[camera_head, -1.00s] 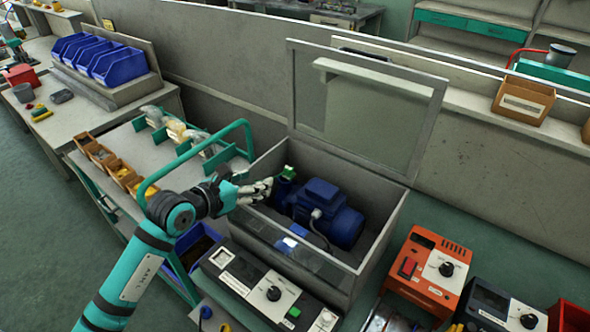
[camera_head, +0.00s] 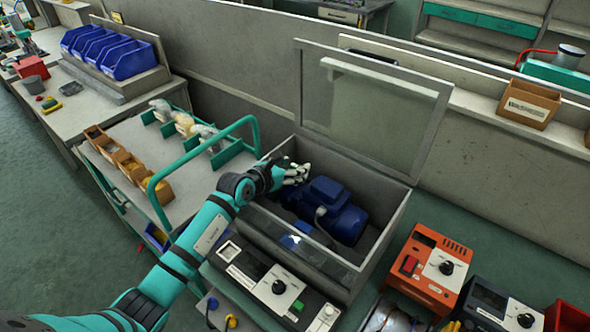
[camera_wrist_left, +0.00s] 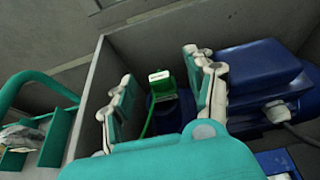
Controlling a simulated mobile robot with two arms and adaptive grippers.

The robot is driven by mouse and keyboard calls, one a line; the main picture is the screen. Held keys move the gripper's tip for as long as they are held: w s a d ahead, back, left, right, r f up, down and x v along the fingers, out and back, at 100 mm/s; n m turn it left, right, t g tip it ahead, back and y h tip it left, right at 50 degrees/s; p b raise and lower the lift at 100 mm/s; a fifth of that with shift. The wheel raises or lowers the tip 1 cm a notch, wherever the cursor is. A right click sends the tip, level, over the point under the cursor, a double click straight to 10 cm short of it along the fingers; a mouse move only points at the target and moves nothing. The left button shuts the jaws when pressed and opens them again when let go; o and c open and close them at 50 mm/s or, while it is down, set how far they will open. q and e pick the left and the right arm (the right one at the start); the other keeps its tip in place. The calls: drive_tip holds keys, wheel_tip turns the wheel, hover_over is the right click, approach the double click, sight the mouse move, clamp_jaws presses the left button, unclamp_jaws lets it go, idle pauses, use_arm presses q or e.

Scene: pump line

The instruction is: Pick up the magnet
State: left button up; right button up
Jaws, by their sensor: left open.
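A small green piece with a white top (camera_wrist_left: 161,80), which may be the magnet, stands on or beside a dark blue part of the motor unit in the left wrist view. A green cord runs down from it. My left gripper (camera_head: 297,174) is over the grey test box in the head view. In the left wrist view my left gripper (camera_wrist_left: 164,88) is open, its two fingers on either side of the green piece. I cannot tell if they touch it. In the head view the gripper hides the green piece. My right gripper is not in view.
The blue motor (camera_head: 335,212) sits in the grey box (camera_head: 385,235), whose framed clear lid (camera_head: 370,115) stands open behind. A control panel (camera_head: 275,288) is in front. A green-railed cart (camera_head: 190,200) stands left, an orange device (camera_head: 428,270) right.

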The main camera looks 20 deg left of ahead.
use_arm(q)
drive_tip(key=shift+s, duration=0.1)
drive_tip(key=shift+c, duration=0.7)
clamp_jaws()
drive_tip(key=shift+r, duration=0.15)
